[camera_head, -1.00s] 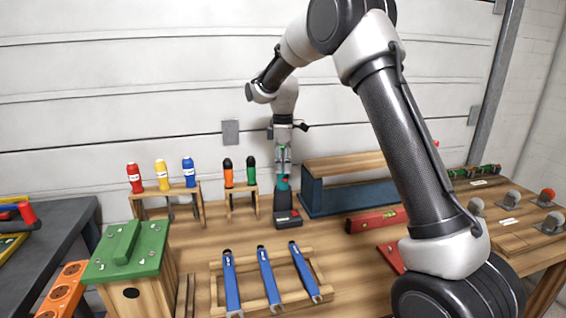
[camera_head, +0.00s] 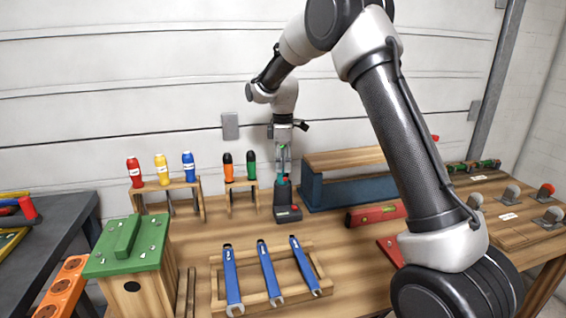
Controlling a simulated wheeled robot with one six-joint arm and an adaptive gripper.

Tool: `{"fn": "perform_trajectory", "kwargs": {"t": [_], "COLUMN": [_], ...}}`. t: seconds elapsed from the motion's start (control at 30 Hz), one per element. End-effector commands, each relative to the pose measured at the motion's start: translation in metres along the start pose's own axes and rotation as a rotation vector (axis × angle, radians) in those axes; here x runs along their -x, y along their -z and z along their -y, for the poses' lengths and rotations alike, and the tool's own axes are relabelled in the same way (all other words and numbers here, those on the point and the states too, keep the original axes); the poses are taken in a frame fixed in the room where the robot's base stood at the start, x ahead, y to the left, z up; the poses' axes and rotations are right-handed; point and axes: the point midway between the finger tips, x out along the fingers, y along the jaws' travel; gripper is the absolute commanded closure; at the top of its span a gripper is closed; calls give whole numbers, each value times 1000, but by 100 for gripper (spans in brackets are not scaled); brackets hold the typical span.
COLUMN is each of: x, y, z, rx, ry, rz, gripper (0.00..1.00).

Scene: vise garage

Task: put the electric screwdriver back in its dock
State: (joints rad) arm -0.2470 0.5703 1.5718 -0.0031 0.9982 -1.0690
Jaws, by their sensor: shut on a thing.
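My gripper (camera_head: 283,160) points down at the back of the wooden bench, shut on the electric screwdriver (camera_head: 282,181), whose teal body shows small between and below the fingers. The dark dock (camera_head: 289,215) stands on the bench directly below, with an upright part behind a low base. The screwdriver's lower end is at or right above the dock's upright part. At this size I cannot tell whether it is seated or only touching.
Orange and green-handled tools stand in a small rack (camera_head: 241,186) just left of the dock. A blue-grey and wood block (camera_head: 348,191) stands close on the right. A red level (camera_head: 376,214) lies further right. Blue wrenches lie on a wooden rack (camera_head: 318,262) in front.

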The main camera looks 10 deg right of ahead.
Motion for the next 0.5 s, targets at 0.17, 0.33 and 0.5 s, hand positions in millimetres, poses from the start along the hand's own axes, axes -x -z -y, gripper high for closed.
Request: {"fn": "perform_trajectory", "kwargs": {"t": [0.17, 0.33, 0.5], "x": [-2, -5, -6], "y": [0, 0, 0], "z": [0, 0, 0], "rx": [0, 0, 0], "ry": [0, 0, 0], "rz": [0, 0, 0], "gripper": [92, 92, 92]}}
